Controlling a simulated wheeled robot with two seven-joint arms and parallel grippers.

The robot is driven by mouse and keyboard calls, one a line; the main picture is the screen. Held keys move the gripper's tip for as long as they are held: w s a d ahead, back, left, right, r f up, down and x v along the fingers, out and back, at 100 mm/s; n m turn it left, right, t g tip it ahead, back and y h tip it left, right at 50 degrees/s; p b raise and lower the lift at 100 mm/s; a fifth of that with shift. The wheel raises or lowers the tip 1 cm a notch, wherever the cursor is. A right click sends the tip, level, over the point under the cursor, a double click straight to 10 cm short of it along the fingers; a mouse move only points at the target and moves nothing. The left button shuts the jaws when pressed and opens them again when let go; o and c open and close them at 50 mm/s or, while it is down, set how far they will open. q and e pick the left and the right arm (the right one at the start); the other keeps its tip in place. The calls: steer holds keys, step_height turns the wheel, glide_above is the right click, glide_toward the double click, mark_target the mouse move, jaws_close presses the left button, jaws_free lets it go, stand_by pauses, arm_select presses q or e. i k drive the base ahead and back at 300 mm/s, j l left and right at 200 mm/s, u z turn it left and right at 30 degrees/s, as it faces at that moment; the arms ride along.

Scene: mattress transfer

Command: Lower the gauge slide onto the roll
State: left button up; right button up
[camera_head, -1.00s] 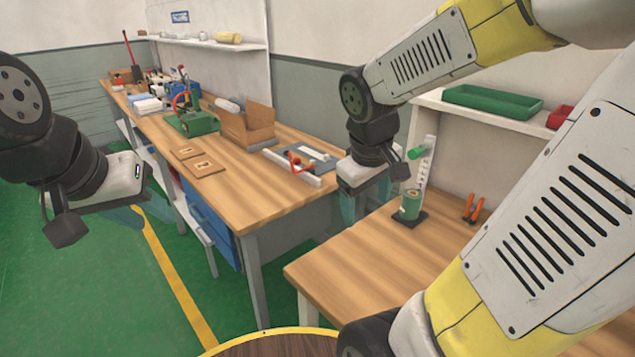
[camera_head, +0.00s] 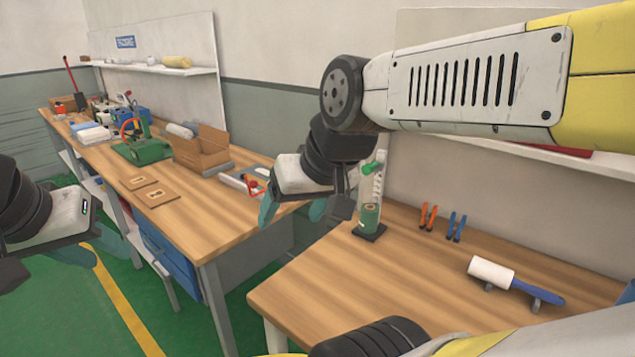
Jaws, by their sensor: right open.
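The gauge (camera_head: 378,185) is a white upright post with holes on the right-hand bench. Its green slide (camera_head: 373,168) sits high on the post, apart from the roll. The green roll (camera_head: 369,217) stands upright below it on a dark base (camera_head: 369,232). My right gripper (camera_head: 292,209) is open and empty, left of the gauge, with its teal fingers pointing down. A dark part of its wrist overlaps the view just left of the post. My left gripper (camera_head: 78,255) is far left over the green floor; its fingers overlap, so its opening is unclear.
Orange clamps (camera_head: 428,217) and blue clamps (camera_head: 456,226) stand right of the gauge. A white roller with a blue handle (camera_head: 492,273) lies further right. The bench front (camera_head: 345,290) is clear.

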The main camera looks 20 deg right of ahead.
mark_target(376, 165)
steer(key=z, duration=1.25)
